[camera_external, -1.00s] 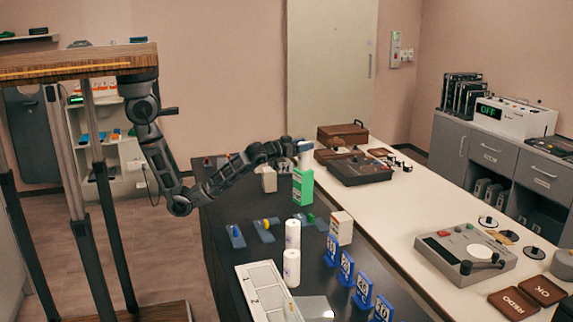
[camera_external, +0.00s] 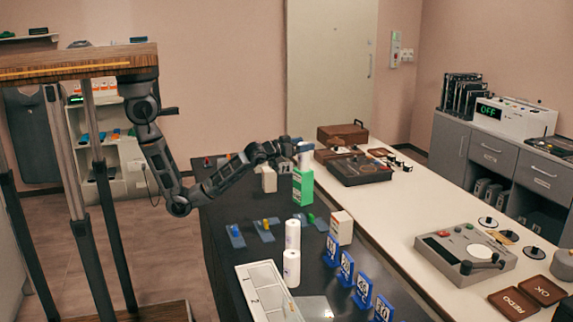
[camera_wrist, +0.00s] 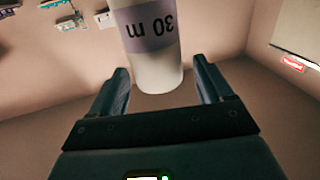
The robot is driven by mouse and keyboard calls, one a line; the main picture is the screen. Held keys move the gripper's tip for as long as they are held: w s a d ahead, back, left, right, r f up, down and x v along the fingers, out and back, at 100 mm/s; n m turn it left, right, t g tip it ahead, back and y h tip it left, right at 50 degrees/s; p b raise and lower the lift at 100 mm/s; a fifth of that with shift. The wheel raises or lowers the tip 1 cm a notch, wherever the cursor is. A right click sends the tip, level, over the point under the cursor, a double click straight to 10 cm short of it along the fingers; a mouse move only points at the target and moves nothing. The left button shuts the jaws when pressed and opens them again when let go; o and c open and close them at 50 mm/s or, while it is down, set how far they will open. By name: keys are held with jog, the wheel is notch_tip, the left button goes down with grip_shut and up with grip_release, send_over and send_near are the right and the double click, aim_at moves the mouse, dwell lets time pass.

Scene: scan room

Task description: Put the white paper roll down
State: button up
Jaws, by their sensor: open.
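The white paper roll (camera_wrist: 157,70) has a lilac band reading "30 m", upside down in the wrist view. It stands between the two fingers of my gripper (camera_wrist: 161,78), with a visible gap on each side. The fingers are open. In the external view my gripper (camera_external: 300,147) is at the far part of the dark table, at the top of the white roll (camera_external: 305,161). A green box (camera_external: 303,187) shows directly below the roll. I cannot tell whether the roll rests on it or stands behind it.
Two more white rolls (camera_external: 292,234) stand on the dark table (camera_external: 222,218), near a white numbered tray (camera_external: 250,284) and blue number stands (camera_external: 347,266). A pale counter (camera_external: 400,215) with devices runs along the right.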

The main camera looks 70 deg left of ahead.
jog(key=s+d+b, duration=0.1)
jog(key=s+d, duration=0.1)
jog(key=s, duration=0.9)
jog(key=shift+s+d, duration=0.15)
jog(key=shift+s, duration=0.05)
jog(key=shift+f, duration=0.15)
jog(key=s+f+h, duration=0.1)
jog(key=s+f, duration=0.4)
jog(key=s, duration=0.3)
jog(key=s+a+f+m+g+h, duration=0.1)
jog(key=s+f, duration=0.5)
jog(key=s, duration=0.3)
jog(key=s+a+f+m+g+h, duration=0.1)
jog(key=s+f+h, duration=0.1)
jog(key=s+f, duration=0.4)
jog(key=shift+f+v, duration=0.15)
jog(key=shift+v, duration=0.6)
jog(key=shift+f+v, duration=0.15)
jog(key=shift+v, duration=0.55)
jog(key=s+a+r, duration=0.1)
jog(key=s+a, duration=0.2)
jog(key=s, duration=0.7)
jog(key=shift+s+r+g+y, duration=0.25)
jog(key=shift+s+g+y, duration=0.05)
jog(key=shift+s+g, duration=0.1)
jog(key=shift+a, duration=0.15)
